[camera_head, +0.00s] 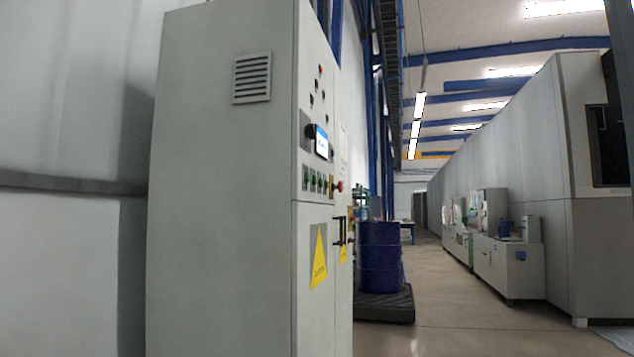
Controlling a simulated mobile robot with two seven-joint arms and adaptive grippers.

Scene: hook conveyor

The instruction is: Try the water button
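A tall grey control cabinet (222,180) fills the left half of the head view, seen mostly from its side. Its front panel faces right and shows at a steep angle. A small lit display (321,143) sits on that panel. Below it is a row of green buttons (318,182) with a red button (339,187) at its right end. Small red and dark indicators (320,70) are above the display. The labels are too small to read, so I cannot tell which is the water button. Neither of my grippers is in view.
A blue drum (381,258) stands on a black pallet (388,305) just beyond the cabinet. Grey cabinets (510,262) line the wall at right. The floor (455,325) between them is an open aisle. A rail (70,183) runs along the left wall.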

